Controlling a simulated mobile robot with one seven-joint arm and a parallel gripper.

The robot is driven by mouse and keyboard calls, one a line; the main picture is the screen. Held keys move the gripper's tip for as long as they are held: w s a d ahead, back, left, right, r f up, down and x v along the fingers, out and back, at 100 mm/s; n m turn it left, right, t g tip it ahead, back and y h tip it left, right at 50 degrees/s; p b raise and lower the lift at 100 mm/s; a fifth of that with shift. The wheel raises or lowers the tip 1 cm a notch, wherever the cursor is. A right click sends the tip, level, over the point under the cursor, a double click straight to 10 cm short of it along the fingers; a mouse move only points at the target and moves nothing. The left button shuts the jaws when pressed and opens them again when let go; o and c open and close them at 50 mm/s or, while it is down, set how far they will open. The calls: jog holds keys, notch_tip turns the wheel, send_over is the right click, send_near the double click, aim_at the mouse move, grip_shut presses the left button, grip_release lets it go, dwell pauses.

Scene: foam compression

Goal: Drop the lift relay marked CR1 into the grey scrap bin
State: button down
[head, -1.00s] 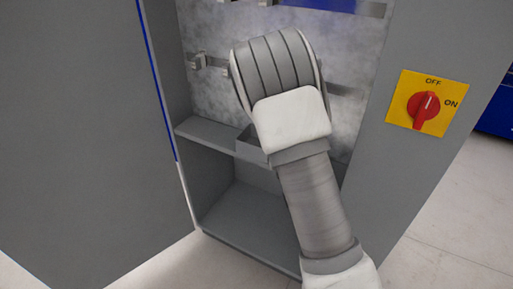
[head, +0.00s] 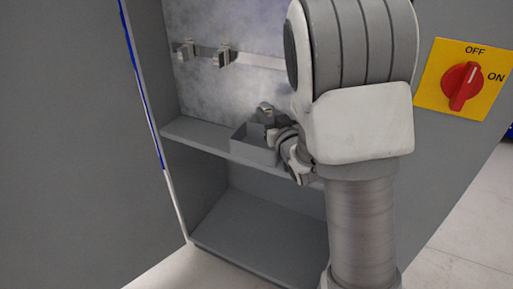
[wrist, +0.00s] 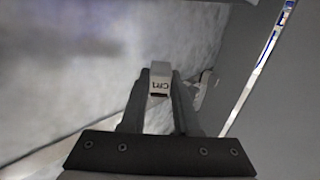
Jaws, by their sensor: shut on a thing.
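The relay marked CR1 (wrist: 160,82) is a small pale block with a dark-lettered label. My gripper (wrist: 158,92) is shut on it, with one finger on each side, in the wrist view. In the head view my gripper (head: 268,122) is at the grey scrap bin (head: 250,152), a small open box on the cabinet shelf. The fingertips appear over the bin's right rear part, but their exact height above it is unclear. My arm hides part of the cabinet's right side. The bin's inside is mostly hidden.
Small devices (head: 221,57) sit on a rail on the back panel above. The shelf (head: 198,132) is clear left of the bin. The grey door (head: 70,150) stands open at left. A red switch on a yellow plate (head: 430,88) is at right.

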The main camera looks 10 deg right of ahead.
notch_tip(320, 180, down, 3)
jog(key=shift+b, duration=0.55)
jog(key=c, duration=0.6)
grip_release()
jog(key=shift+o, duration=0.2)
jog(key=shift+s, duration=0.1)
